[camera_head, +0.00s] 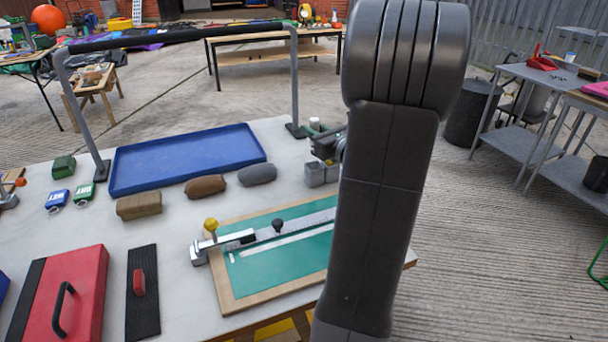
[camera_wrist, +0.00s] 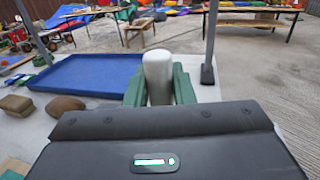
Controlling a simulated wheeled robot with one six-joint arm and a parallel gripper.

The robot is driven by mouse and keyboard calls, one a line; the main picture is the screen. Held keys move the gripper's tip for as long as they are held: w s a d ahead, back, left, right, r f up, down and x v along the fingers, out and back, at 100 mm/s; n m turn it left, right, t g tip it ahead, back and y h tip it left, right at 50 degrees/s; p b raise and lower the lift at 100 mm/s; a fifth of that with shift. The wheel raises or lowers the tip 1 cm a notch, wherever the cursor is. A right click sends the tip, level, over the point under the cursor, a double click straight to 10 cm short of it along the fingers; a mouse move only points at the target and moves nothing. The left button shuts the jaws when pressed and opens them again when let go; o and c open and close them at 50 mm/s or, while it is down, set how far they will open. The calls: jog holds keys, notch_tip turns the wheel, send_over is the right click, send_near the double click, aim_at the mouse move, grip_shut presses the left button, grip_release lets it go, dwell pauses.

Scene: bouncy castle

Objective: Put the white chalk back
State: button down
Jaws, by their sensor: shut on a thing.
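The white chalk (camera_wrist: 157,72) is a thick pale cylinder. It stands upright between the green fingers of my gripper (camera_wrist: 159,92) in the wrist view. My gripper is shut on its lower part. In the head view, my gripper (camera_head: 322,138) is partly hidden behind my arm, and the chalk's pale top (camera_head: 315,122) shows just above its fingers. They are over the right side of the white table (camera_head: 288,180), right of the empty blue tray (camera_head: 185,162).
Small grey blocks or holders (camera_head: 315,176) sit below my gripper. A green cutting board (camera_head: 280,246) lies nearer. A dark grey bar frame (camera_head: 175,36) spans the table's back. Brown (camera_head: 206,186) and grey (camera_head: 258,174) lumps lie before the tray. A red case (camera_head: 72,295) lies front left.

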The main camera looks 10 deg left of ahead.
notch_tip(320, 180, down, 9)
jog(key=shift+b, duration=1.05)
jog(key=shift+f, duration=0.25)
jog(key=c, duration=1.5)
grip_release()
jog(key=shift+r, duration=0.1)
jog(key=shift+r, duration=0.1)
jog(key=shift+d+r, duration=0.15)
jog(key=shift+d, duration=0.05)
jog(key=p+v, duration=0.1)
jog(key=v, duration=1)
jog(key=shift+s+d, duration=0.2)
jog(key=shift+s, duration=0.2)
